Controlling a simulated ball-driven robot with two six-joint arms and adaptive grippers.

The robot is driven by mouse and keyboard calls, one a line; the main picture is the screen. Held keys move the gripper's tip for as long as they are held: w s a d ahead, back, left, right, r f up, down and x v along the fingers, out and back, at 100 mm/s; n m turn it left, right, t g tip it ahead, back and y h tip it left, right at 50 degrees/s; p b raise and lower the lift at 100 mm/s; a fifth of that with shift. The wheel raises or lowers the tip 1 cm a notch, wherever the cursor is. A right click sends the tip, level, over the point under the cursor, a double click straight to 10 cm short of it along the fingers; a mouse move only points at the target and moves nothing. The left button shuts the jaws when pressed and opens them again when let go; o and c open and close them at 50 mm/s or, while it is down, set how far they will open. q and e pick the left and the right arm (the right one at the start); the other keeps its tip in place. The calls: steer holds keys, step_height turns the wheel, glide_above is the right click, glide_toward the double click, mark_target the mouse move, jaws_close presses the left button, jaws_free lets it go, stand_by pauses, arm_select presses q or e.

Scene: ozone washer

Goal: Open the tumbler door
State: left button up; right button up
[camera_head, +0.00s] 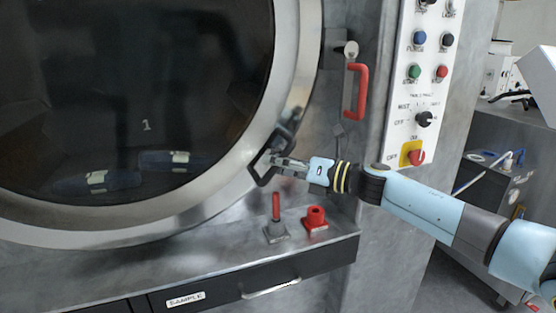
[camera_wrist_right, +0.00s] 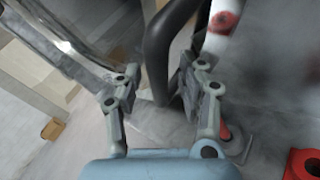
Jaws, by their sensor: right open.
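The tumbler door (camera_head: 214,187) is a large round dark window in a wide metal ring, filling the left of the head view. It looks shut. A black loop-shaped door handle (camera_head: 261,173) sticks out at its lower right rim. My right gripper (camera_head: 277,161) is at this handle, reaching in from the right. In the right wrist view my right gripper (camera_wrist_right: 161,88) is open, with the black handle (camera_wrist_right: 157,48) between or just beyond its two fingers. I cannot tell whether they touch it. My left gripper is not in view.
A red latch handle (camera_head: 362,91) is on the frame above my right arm. A control panel (camera_head: 405,125) with buttons and knobs stands to the right. A red-handled lever (camera_head: 276,208) and a red knob (camera_head: 316,217) stand on the ledge below. A drawer (camera_head: 228,293) is under it.

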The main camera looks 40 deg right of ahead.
jaws_close()
stand_by(0.3)
stand_by(0.3)
